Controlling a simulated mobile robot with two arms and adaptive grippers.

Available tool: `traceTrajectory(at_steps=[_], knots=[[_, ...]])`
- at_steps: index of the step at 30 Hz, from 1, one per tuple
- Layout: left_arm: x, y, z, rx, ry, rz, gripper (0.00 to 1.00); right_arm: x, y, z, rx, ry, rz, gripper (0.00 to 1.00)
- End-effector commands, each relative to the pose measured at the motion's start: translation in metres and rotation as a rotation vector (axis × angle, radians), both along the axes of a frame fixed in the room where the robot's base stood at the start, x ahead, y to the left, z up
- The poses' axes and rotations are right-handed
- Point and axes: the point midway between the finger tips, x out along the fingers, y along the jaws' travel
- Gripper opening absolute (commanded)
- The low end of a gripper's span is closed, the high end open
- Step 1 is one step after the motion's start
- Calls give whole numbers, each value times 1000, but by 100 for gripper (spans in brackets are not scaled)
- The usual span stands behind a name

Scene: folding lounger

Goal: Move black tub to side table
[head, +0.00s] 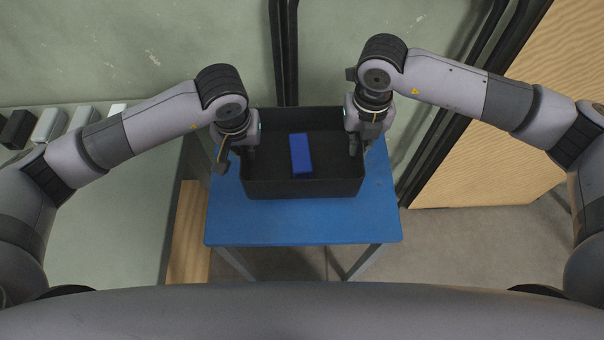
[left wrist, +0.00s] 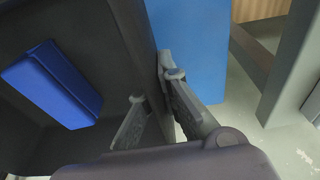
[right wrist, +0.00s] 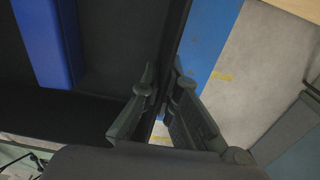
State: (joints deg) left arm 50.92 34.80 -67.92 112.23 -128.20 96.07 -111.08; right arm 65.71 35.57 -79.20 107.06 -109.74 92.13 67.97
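The black tub (head: 300,188) stands on the blue table (head: 300,228), with a blue block (head: 301,153) lying inside it. My left gripper (head: 236,156) is at the tub's left wall, with one finger inside and one outside. The left wrist view shows the wall between its fingers (left wrist: 154,88), and the block (left wrist: 52,85) inside. My right gripper (head: 361,147) straddles the right wall in the same way. The right wrist view shows the rim between its fingers (right wrist: 162,82). Whether the fingers press on the walls is unclear.
A pale green worktop (head: 120,215) is on the left, with several grey and dark blocks (head: 50,125) along its back. A green wall with dark vertical posts (head: 285,50) stands behind the table. A wooden panel (head: 500,140) is at the right. Grey floor (head: 470,240) shows at the lower right.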

Motion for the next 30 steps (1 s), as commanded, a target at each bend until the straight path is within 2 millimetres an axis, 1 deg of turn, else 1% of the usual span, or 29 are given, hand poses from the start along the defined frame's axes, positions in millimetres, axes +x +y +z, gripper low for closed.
traceTrajectory(at_steps=[8,14,20,30], knots=[[0,0,1,0,-2,0,0,1,0,1,0,-2,-1,0],[1,0,-2,0,-2,0,0,1,0,-2,0,-2,-1,0],[0,0,-11,0,-2,0,0,1,0,-11,0,-2,-1,0],[0,0,-34,0,-2,0,0,1,0,-34,0,-2,-1,0]])
